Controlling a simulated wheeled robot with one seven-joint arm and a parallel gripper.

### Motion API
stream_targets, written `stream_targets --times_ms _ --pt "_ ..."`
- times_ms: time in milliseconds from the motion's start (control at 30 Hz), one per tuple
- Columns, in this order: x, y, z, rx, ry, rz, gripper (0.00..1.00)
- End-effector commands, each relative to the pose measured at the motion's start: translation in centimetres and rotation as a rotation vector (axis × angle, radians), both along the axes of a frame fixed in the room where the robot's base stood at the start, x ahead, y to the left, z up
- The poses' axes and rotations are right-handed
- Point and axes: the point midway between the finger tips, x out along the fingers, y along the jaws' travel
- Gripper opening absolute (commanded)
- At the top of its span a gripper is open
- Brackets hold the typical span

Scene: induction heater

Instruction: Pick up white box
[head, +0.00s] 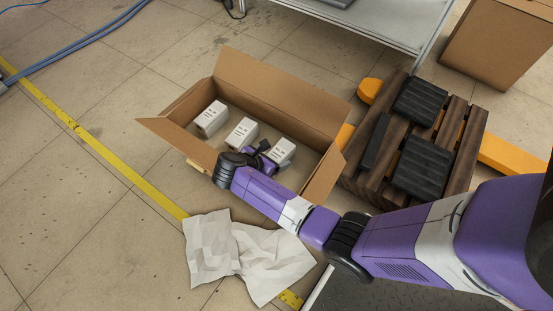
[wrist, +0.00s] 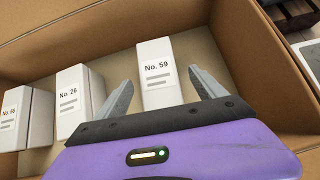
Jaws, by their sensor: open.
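Three white boxes stand in a row in an open cardboard box (head: 285,82). In the wrist view they are labelled No. 59 (wrist: 157,72), No. 26 (wrist: 72,98) and a third whose number is too small to read surely (wrist: 14,118). In the head view the white boxes are at left (head: 211,118), middle (head: 241,132) and right (head: 283,150). My gripper (wrist: 162,84) is open, with its fingers on either side of the No. 59 box. I cannot tell whether they touch it. In the head view my gripper (head: 262,155) reaches into the cardboard box by the right white box.
The cardboard walls and open flaps (head: 166,130) surround the boxes. A wooden pallet (head: 465,145) with black blocks stands at right. Crumpled paper (head: 245,255) lies on the floor in front. A metal table (head: 370,25) and a closed carton (head: 495,45) are behind.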

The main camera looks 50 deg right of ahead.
Motion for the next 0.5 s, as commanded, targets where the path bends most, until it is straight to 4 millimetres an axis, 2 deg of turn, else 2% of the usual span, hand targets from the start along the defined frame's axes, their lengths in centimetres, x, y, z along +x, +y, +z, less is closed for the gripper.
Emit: stream_targets --times_ms 33,267,500 --pt "0.0 -0.5 -0.7 0.000 0.000 -0.003 0.80" --pt "0.0 -1.7 -1.7 0.000 -0.001 -0.003 0.80" --pt "0.1 -4.2 -3.9 0.000 -0.001 -0.003 0.80"
